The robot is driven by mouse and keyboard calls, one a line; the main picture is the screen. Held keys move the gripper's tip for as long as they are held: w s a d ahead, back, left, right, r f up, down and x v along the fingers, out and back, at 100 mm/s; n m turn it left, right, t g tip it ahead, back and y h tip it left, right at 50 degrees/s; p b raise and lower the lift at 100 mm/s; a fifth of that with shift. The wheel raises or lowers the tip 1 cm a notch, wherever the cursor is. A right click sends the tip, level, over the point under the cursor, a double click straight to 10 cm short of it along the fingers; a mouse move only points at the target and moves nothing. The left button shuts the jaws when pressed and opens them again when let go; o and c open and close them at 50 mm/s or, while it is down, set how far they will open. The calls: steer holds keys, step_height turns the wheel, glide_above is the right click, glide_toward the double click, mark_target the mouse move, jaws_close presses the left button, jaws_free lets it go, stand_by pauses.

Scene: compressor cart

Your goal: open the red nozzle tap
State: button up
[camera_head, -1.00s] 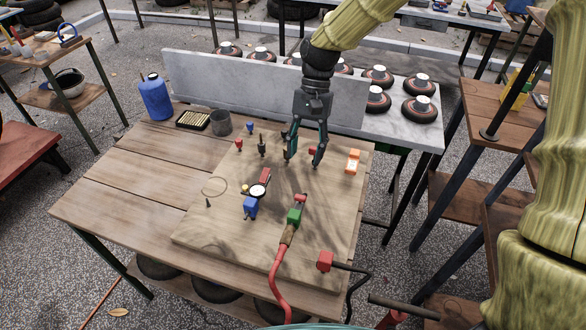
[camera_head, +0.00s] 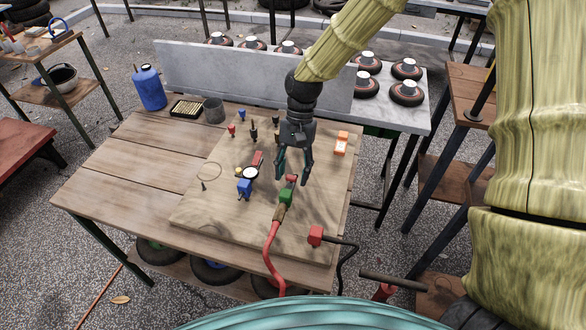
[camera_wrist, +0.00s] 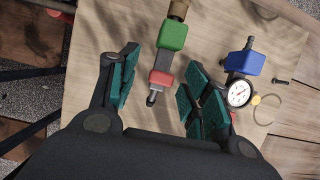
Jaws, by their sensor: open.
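The red nozzle tap (camera_head: 291,179) is a small red block just behind a green block (camera_head: 286,195) on the wooden board. In the wrist view the red tap (camera_wrist: 161,79) has a short metal tip and lies in line with the green block (camera_wrist: 173,35). My gripper (camera_head: 292,180) hangs above the board with its fingers spread over the red tap. In the wrist view my gripper (camera_wrist: 160,95) shows teal finger pads apart, with the tap's tip between them. I see no contact. A red hose (camera_head: 270,255) runs forward from the green block.
A blue block (camera_head: 244,187) and a dial gauge (camera_head: 250,173) stand left of the tap. Several small fittings stand at the back left.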

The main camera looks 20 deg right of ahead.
steer(key=shift+w+f, duration=0.35)
steer(key=shift+w, duration=0.15)
steer(key=shift+c, duration=0.6)
steer(key=shift+s+r, duration=0.1)
steer(key=shift+s, duration=0.15)
steer(key=c, duration=0.6)
steer(key=shift+w, duration=0.1)
steer(key=c, duration=0.3)
